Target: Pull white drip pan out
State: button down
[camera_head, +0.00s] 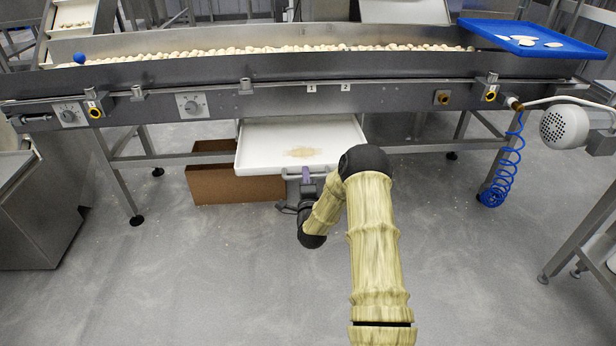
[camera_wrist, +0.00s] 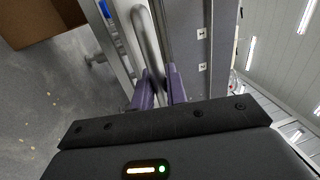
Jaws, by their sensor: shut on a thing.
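The white drip pan (camera_head: 262,157) juts out from under the conveyor in the head view, level, with a tan patch of crumbs or residue on its floor. Its rear part is hidden beneath the conveyor. My gripper (camera_head: 305,176) is at the middle of the pan's front edge, just below the rim. In the wrist view my gripper (camera_wrist: 160,86) has its purple fingers shut on a grey metal bar handle (camera_wrist: 142,24). The handle's far part shows beyond the fingers; the exact contact is partly hidden.
A brown box (camera_head: 215,184) stands on the floor under the conveyor (camera_head: 250,68), left of and behind the pan. A blue tray (camera_head: 540,43) lies at the right end above a coiled blue hose (camera_head: 500,165). The grey floor in front of the pan is clear apart from my arm.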

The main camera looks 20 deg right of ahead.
jog(key=shift+f, duration=0.1)
jog(key=c, duration=1.5)
grip_release()
jog(key=shift+b+v, duration=0.5)
jog(key=shift+v, duration=8.2)
